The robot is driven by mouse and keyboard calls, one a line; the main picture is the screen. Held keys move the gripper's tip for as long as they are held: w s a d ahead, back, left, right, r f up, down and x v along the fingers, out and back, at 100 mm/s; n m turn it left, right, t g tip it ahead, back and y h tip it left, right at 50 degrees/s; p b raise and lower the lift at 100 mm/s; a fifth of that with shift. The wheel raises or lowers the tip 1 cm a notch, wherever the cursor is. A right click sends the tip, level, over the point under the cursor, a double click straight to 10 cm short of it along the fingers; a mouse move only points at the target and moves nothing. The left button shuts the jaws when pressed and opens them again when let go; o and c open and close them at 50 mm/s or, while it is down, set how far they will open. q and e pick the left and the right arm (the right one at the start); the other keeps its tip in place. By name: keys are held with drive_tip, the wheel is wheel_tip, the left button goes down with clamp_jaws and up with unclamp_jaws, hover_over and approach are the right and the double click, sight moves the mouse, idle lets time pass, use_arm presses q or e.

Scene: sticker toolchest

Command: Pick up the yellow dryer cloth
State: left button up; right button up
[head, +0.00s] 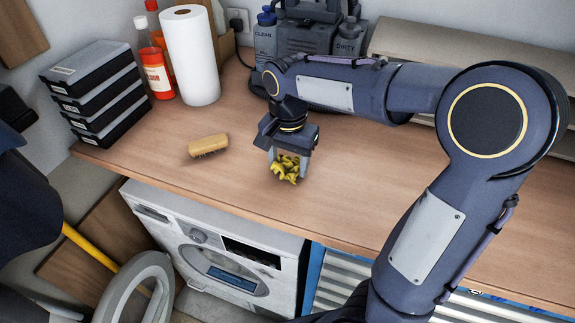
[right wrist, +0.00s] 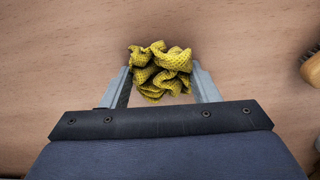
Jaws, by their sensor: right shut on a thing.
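The yellow dryer cloth (head: 287,168) is a crumpled, dotted bundle at the wooden worktop, in front of the grey machine. My right gripper (head: 288,160) points down from above with its fingers on either side of the cloth. In the right wrist view the cloth (right wrist: 160,72) bulges between and beyond the two fingertips of the gripper (right wrist: 163,84), which is shut on it. I cannot tell whether the cloth still touches the worktop. My left gripper is not in view; a dark part of my body shows at the left edge.
A wooden brush (head: 208,146) lies left of the cloth. Stacked black cases (head: 98,92), red bottles (head: 157,72), a paper roll (head: 191,55) and a grey cleaning machine (head: 305,40) stand behind. A washing machine (head: 215,255) sits below the worktop (head: 165,135). The front middle worktop is clear.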

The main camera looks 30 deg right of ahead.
drive_tip(key=shift+r, duration=0.6)
drive_tip(key=s+a+r+b, duration=0.2)
drive_tip(key=s+a+r, duration=0.5)
drive_tip(key=s+r, duration=0.4)
drive_tip(key=shift+s+r, duration=0.4)
drive_tip(key=shift+s, duration=0.2)
drive_tip(key=shift+o, duration=1.3)
drive_tip(key=shift+c, duration=0.9)
